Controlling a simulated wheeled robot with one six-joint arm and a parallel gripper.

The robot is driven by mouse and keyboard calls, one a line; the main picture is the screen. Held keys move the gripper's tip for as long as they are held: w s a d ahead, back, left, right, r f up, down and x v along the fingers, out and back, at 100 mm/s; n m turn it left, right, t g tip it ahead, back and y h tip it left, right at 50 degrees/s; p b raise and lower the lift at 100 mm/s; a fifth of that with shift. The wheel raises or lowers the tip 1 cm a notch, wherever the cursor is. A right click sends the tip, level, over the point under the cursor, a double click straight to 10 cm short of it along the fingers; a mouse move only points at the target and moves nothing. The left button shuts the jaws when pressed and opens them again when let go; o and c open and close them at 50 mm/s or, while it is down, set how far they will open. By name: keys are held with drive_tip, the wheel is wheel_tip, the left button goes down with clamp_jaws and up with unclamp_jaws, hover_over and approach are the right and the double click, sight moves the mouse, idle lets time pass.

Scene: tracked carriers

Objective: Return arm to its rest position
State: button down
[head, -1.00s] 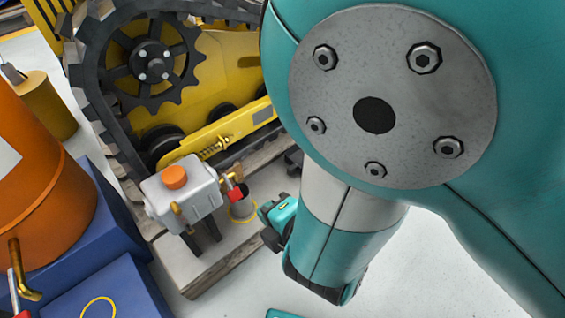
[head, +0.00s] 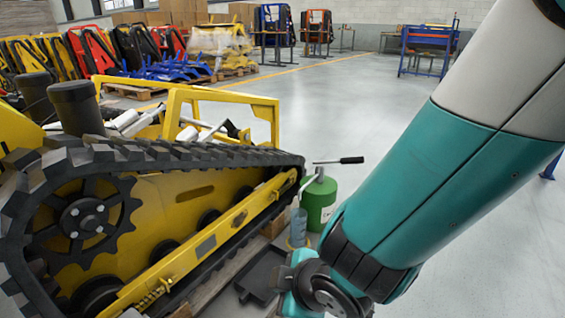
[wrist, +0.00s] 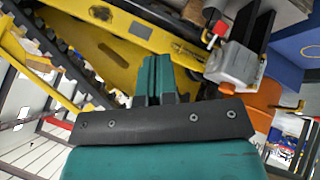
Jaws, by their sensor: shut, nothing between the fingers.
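My gripper (wrist: 154,82) shows in the wrist view as teal fingers beyond a dark bolted plate. The fingers are together with nothing between them. In the head view my teal and grey arm crosses the right side, and its lower end is at the bottom middle; the fingers are not visible there. The yellow tracked carrier (head: 130,221) stands at the left in the head view. Its yellow side and black track (wrist: 62,52) fill the upper left of the wrist view.
A grey tank (wrist: 234,66) with a red-handled valve is at the wrist view's upper right, near an orange drum (wrist: 262,103). A green can (head: 318,200) and a black tray (head: 262,274) are beside the carrier. Open floor (head: 345,110) lies behind.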

drive_tip(key=s+d+r+m+g+p, duration=0.25)
drive_tip(key=s+d+r+m, duration=0.35)
drive_tip(key=r, duration=0.4)
drive_tip(key=s+d+r+m+g+p, duration=0.2)
drive_tip(key=s+d+r+m+g, duration=0.25)
drive_tip(key=d+r, duration=0.5)
wheel_tip(320, 180, up, 39)
drive_tip(key=s+a+p, duration=0.1)
drive_tip(key=p, duration=3.7)
drive_tip(key=shift+s+t, duration=0.2)
drive_tip(key=shift+t, duration=0.2)
drive_tip(key=shift+r+n, duration=0.1)
drive_tip(key=shift+n, duration=0.15)
drive_tip(key=shift+a, duration=0.15)
